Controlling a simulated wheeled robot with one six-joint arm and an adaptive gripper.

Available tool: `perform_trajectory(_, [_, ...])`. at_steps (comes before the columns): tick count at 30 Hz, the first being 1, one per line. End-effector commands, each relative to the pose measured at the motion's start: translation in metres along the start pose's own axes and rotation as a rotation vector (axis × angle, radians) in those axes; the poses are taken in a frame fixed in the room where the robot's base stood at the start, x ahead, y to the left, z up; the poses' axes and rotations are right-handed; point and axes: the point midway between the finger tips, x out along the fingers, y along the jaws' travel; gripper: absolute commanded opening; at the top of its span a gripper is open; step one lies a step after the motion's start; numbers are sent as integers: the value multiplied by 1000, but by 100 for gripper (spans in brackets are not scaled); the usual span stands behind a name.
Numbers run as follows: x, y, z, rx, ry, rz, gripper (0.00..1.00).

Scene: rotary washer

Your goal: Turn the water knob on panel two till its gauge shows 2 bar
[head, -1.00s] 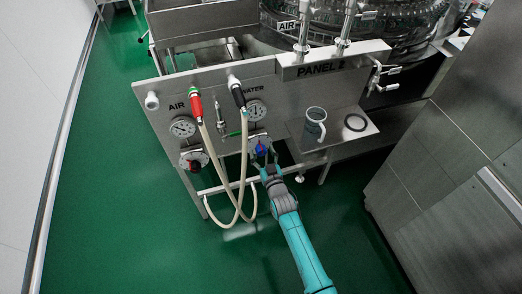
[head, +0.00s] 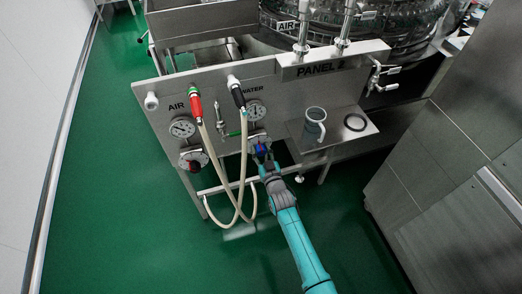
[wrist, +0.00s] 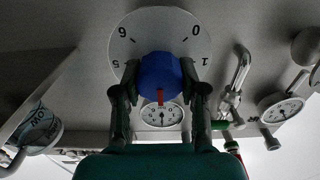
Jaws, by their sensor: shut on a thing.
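The blue water knob (head: 261,149) sits on the lower front of panel two (head: 285,88), below the WATER label. In the wrist view the knob (wrist: 160,72) stands before a round white plate (wrist: 160,28) marked 0, 1, 5 and 6, seen inverted. A red mark on the knob points down in the picture. My gripper (wrist: 160,88) has a finger on each side of the knob and is shut on it; it also shows in the head view (head: 263,157). The water gauge (head: 256,110) is above the knob; its needle is too small to read reliably.
Two pale hoses (head: 229,185) hang close left of my gripper. Green floor is open below.

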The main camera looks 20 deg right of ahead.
Motion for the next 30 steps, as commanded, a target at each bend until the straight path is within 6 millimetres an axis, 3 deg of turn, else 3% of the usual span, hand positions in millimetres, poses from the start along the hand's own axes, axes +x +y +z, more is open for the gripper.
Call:
perform_trajectory(8, [0, 0, 0, -119, 0, 0, 7])
perform_trajectory(30, [0, -3, 1, -674, 1, -1, 7])
